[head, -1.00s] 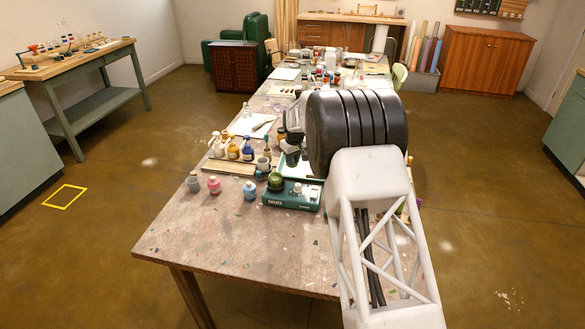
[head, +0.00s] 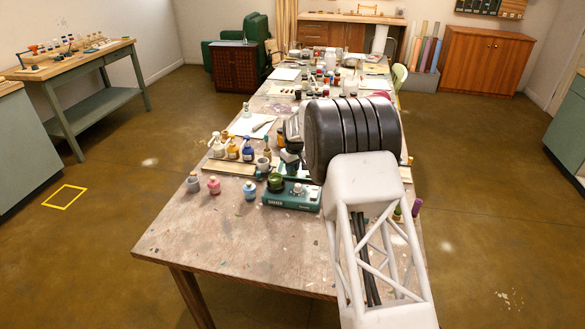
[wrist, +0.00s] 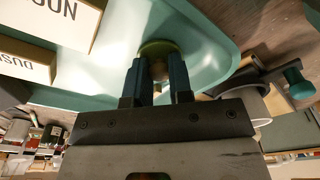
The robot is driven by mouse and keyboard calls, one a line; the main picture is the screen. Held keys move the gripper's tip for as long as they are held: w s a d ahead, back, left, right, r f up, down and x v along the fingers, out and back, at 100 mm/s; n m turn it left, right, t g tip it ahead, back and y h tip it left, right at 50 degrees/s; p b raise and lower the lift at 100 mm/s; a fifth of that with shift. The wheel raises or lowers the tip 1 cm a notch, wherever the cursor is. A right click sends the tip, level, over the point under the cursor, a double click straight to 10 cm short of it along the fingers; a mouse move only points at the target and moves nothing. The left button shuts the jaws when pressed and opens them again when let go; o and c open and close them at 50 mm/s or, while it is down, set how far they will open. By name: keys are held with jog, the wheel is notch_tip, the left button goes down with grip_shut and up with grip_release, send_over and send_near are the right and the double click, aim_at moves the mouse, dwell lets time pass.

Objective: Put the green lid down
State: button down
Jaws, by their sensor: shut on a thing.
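My gripper (wrist: 157,78) is shut on the green lid (wrist: 158,47), whose round edge shows between and beyond the fingertips in the wrist view. The lid is over a smooth teal surface with a rounded corner (wrist: 207,62); I cannot tell whether it touches it. In the head view my gripper (head: 291,166) points down just behind the teal scale (head: 291,203) on the near part of the table. The lid cannot be made out there. A dark green open jar (head: 276,182) stands at the scale's left end.
Boxes with black lettering (wrist: 62,22) lie at the left of the wrist view. Blue (head: 250,190), pink (head: 214,185) and grey (head: 193,183) jars stand left of the scale, with pump bottles (head: 232,149) behind. The table's near left (head: 205,235) is clear.

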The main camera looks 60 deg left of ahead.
aim_at(295, 173)
jog(key=shift+f, duration=0.1)
jog(key=c, duration=1)
grip_release()
jog(key=shift+w+d+r, duration=0.1)
jog(key=shift+d+r, duration=0.15)
jog(key=shift+r, duration=1.75)
jog(key=shift+s+d+r, duration=0.1)
jog(key=shift+d+r, duration=0.1)
jog(key=shift+r, duration=1.85)
jog(key=shift+w+d+r, duration=0.1)
jog(key=shift+d+r, duration=0.15)
jog(key=shift+r, duration=1.75)
